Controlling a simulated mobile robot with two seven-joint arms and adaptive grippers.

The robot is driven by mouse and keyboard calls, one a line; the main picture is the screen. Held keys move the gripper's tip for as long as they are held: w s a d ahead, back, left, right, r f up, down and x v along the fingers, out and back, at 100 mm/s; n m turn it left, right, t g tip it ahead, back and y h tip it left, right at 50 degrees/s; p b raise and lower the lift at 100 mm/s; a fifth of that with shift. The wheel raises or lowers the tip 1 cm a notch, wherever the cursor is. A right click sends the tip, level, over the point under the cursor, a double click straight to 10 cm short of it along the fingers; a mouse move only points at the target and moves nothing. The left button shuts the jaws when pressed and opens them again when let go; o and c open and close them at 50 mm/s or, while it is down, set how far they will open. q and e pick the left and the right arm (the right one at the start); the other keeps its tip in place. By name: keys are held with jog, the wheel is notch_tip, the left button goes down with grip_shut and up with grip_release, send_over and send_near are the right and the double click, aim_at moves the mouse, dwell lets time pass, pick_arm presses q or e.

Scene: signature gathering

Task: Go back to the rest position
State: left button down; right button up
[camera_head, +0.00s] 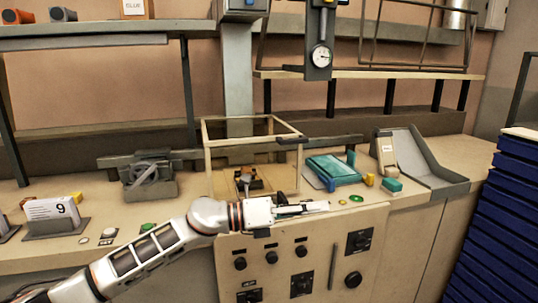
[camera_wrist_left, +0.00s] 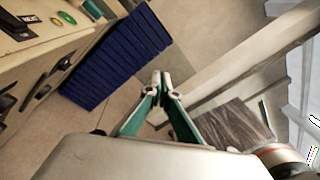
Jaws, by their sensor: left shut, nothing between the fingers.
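My left arm comes in from the left in the head view. Its gripper (camera_head: 318,207) is in front of the workbench's front edge, level with the bench top and over the panel of knobs. In the left wrist view the two green-lined fingers (camera_wrist_left: 161,82) meet at their tips, with nothing between them. The gripper touches nothing that I can see. My right gripper shows in neither view.
A dial gauge (camera_head: 320,57) hangs above. Stacked blue trays (camera_head: 497,215) stand at the right, also in the wrist view (camera_wrist_left: 118,62).

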pick_arm(q)
jog(key=s+a+f+n+t+y, duration=0.2)
jog(key=a+f+n+t+y, duration=0.15)
jog(key=a+f+n, duration=0.45)
jog(key=s+a+f+n+t+y, duration=0.3)
jog(key=f+n+t, duration=0.2)
jog(key=f+n, duration=0.6)
jog(key=s+a+f+n+t+y, duration=0.2)
jog(key=a+f+n+t+y, duration=0.15)
jog(key=a+f+n, duration=0.55)
jog(key=s+a+f+n+g+y, duration=0.2)
jog(key=s+a+f+n, duration=0.3)
jog(key=s+f, duration=0.4)
jog(key=s+a+f+n+g+y, duration=0.2)
jog(key=s+a+f+n, duration=0.4)
jog(key=s+f, duration=0.3)
jog(key=shift+s+n+y, duration=0.4)
jog(key=shift+s+y, duration=0.2)
jog(key=shift+s, duration=0.4)
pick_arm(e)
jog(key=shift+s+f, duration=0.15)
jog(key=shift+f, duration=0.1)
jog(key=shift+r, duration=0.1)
pick_arm(q)
jog(key=c, duration=2.8)
grip_release()
